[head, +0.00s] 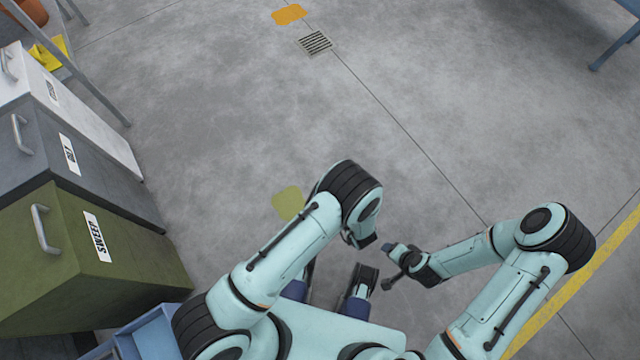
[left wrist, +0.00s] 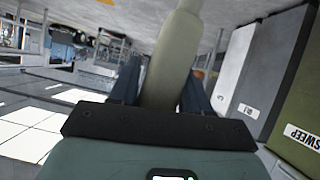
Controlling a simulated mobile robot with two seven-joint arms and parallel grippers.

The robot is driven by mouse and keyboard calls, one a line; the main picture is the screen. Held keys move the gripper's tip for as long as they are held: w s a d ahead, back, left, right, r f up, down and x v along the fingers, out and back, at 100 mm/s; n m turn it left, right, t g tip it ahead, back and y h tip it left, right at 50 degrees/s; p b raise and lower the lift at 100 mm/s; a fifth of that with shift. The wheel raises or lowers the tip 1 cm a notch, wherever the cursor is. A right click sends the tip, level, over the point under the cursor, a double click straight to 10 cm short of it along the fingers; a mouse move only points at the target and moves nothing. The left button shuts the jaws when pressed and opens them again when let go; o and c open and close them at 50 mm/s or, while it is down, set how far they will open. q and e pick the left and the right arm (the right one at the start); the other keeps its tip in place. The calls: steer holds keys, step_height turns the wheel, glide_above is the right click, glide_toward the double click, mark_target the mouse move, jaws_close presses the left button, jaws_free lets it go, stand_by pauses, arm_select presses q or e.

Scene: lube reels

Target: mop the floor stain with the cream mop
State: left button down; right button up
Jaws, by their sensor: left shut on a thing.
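In the left wrist view a pale cream, rod-like piece (left wrist: 170,70), which looks like part of the cream mop, runs between the dark blue fingers of my left gripper (left wrist: 155,90). The gripper is shut on it, and the rest of the mop is out of that picture. In the head view my left forearm hides the mop and the left fingers. A flat yellow-green patch (head: 287,203) lies on the floor beside my left arm, partly covered by it. My right gripper (head: 388,265) is small and low over the floor; its finger gap is unclear.
Grey, dark and olive bins (head: 110,245) with handles stand along the left. A blue crate (head: 150,335) is in front of them. An orange floor patch (head: 289,14) and a drain grate (head: 314,42) are farther off. The middle floor is clear.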

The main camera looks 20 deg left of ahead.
arm_select(q)
steer(key=s+d+f+g+h+p, duration=0.1)
steer(key=s+d+p, duration=0.1)
steer(key=s+d, duration=0.4)
steer(key=shift+s+d+h, duration=0.15)
steer(key=shift+s+h, duration=0.25)
steer(key=shift+s, duration=1.35)
steer(key=shift+g+h, duration=0.3)
steer(key=shift+g, duration=0.5)
steer(key=s, duration=0.1)
steer(key=s+d+p, duration=0.2)
steer(key=s, duration=0.1)
steer(key=shift+s+d+r, duration=0.1)
steer(key=shift+r, duration=0.2)
